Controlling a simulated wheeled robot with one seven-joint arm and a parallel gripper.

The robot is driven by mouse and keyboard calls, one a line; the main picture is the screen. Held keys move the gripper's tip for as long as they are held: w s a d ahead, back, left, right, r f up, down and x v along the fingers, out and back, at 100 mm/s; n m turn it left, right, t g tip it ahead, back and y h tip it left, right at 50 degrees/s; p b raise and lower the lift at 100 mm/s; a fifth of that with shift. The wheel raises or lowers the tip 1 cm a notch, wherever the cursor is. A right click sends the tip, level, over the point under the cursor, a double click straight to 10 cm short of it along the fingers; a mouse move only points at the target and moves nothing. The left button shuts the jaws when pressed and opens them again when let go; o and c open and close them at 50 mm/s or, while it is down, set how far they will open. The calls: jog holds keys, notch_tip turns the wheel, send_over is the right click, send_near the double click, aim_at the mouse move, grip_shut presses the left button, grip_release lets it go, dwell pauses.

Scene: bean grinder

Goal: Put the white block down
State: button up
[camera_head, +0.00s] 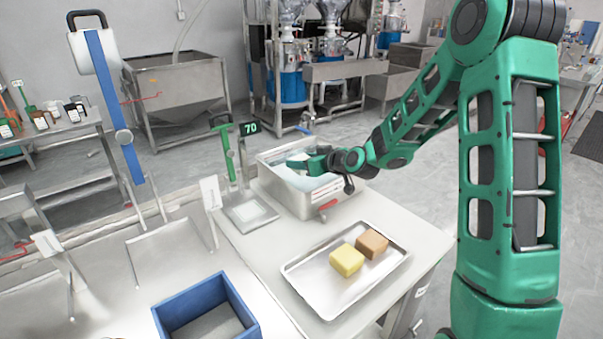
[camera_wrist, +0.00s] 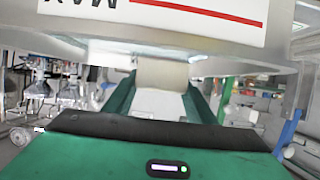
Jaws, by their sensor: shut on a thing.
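My gripper (camera_head: 305,163) is at the metal bin (camera_head: 290,203), over its open top. In the wrist view the fingers (camera_wrist: 160,95) are shut on a pale, off-white block (camera_wrist: 162,74). In the head view a small whitish patch (camera_head: 297,158) shows at the gripper's tip, likely the same block. Whether it touches the bin's contents cannot be told. A white label with a red line (camera_wrist: 200,14) fills the top of the wrist view, close beyond the block.
A metal tray (camera_head: 318,303) holds a yellow block (camera_head: 346,260) and a brown block (camera_head: 372,244). A small scale (camera_head: 249,213) with a display reading 70 (camera_head: 249,128) stands left of the bin. A blue open box (camera_head: 206,310) is at the front. Table space between box and tray is clear.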

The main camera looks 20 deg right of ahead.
aim_at(303, 174)
notch_tip(303, 174, down, 4)
jog(key=shift+r, duration=0.1)
dwell(0.4)
jog(key=shift+f, duration=0.45)
jog(key=shift+s+f, duration=0.1)
jog(key=shift+f, duration=0.05)
